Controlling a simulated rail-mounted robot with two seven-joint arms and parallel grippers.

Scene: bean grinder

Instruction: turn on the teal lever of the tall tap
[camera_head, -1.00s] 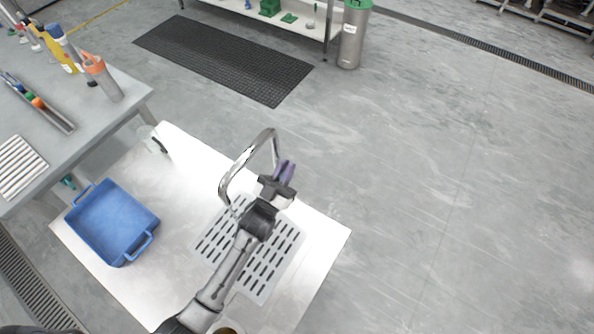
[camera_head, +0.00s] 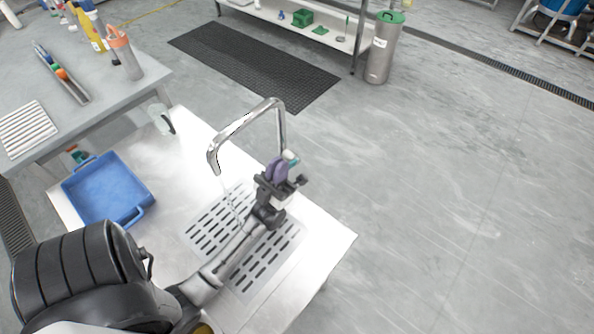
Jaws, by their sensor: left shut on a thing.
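The tall chrome tap (camera_head: 282,128) stands on the white table, its arched neck reaching left to a downturned spout. A thin pale streak, which looks like water, runs from below the spout towards the slotted grate (camera_head: 213,219). My right gripper is out of view.
A blue tray (camera_head: 108,190) lies on the table's left. A clear jug with a dark handle (camera_head: 161,118) stands at the back corner. A grey bench (camera_head: 95,105) with bottles is at upper left. The floor right of the table is clear.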

